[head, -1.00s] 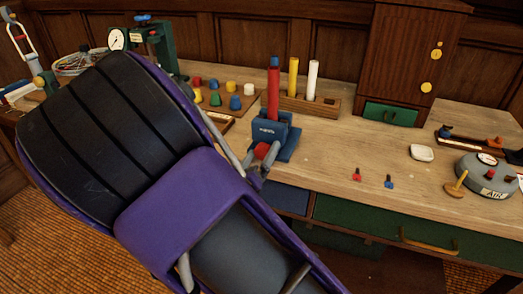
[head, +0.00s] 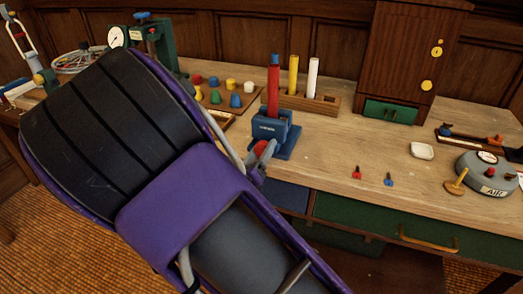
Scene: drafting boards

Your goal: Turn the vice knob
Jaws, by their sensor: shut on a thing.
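The blue vice (head: 270,129) stands on the wooden bench near its front edge. The red vice knob (head: 261,147) shows at the vice's front, facing me. My gripper (head: 261,155) is at the knob, its grey fingers shut on it; the fingers cover part of the knob. My dark and purple arm hides the bench to the left and below.
A rack (head: 308,103) with a yellow and a white tube stands behind the vice. A red peg (head: 356,172) and a blue peg (head: 388,179) lie to the right. A tray of coloured pieces (head: 214,113) is at left. The bench's right middle is mostly clear.

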